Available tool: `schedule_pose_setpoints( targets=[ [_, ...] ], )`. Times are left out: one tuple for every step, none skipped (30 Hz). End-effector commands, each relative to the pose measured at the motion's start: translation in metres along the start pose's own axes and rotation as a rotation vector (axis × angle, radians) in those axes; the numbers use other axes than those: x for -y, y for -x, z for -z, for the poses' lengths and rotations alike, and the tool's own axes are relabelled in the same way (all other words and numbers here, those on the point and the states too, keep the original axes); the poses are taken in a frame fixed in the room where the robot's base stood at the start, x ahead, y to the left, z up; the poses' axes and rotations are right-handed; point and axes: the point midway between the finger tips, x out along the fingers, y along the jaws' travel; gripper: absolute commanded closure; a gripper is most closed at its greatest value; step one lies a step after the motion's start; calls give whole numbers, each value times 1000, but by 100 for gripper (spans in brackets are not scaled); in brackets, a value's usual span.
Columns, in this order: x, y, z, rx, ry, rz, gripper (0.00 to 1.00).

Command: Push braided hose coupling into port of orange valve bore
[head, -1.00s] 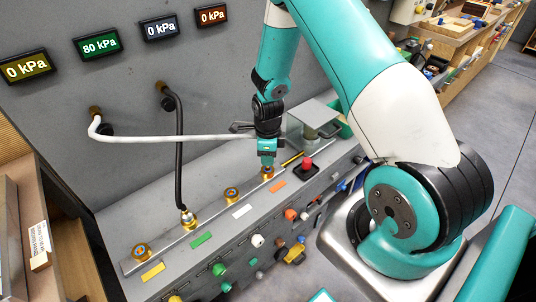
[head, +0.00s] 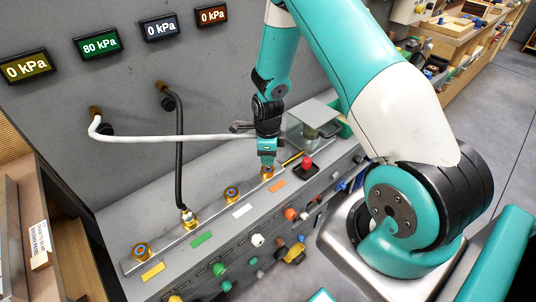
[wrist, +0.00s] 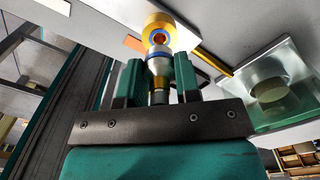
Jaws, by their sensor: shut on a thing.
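My gripper (head: 267,157) is shut on the hose coupling (wrist: 158,70), a silvery and brass piece that shows between the two teal fingers in the wrist view. The white hose (head: 165,137) runs from the left wall fitting across to my gripper. The orange valve's brass port (head: 267,172) lies right below my gripper, behind the orange label (head: 278,185). In the wrist view the port (wrist: 157,20) is a brass ring with an orange bore, straight beyond the coupling. The coupling's tip overlaps the port's near edge in this view; I cannot tell whether it touches or has entered.
A black hose (head: 180,150) stands on the port by the green label (head: 202,239). Ports by the white label (head: 242,210) and yellow label (head: 152,271) are open.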

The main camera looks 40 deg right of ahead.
Motion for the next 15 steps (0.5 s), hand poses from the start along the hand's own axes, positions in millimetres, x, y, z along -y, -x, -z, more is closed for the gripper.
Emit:
schedule_pose_setpoints(
  targets=[
    [0, 0, 0, 0, 0, 0, 98],
    [0, 0, 0, 0, 0, 0, 98],
    [0, 0, 0, 0, 0, 0, 98],
    [0, 0, 0, 0, 0, 0, 98],
    [0, 0, 0, 0, 0, 0, 98],
    [0, 0, 0, 0, 0, 0, 98],
    [0, 0, 0, 0, 0, 0, 98],
    [0, 0, 0, 0, 0, 0, 98],
    [0, 0, 0, 0, 0, 0, 98],
    [0, 0, 0, 0, 0, 0, 98],
    [0, 0, 0, 0, 0, 0, 98],
    [0, -1, 0, 0, 0, 0, 98],
    [0, -1, 0, 0, 0, 0, 98],
    [0, -2, 0, 0, 0, 0, 98],
    [0, -3, 0, 0, 0, 0, 98]
  ],
)
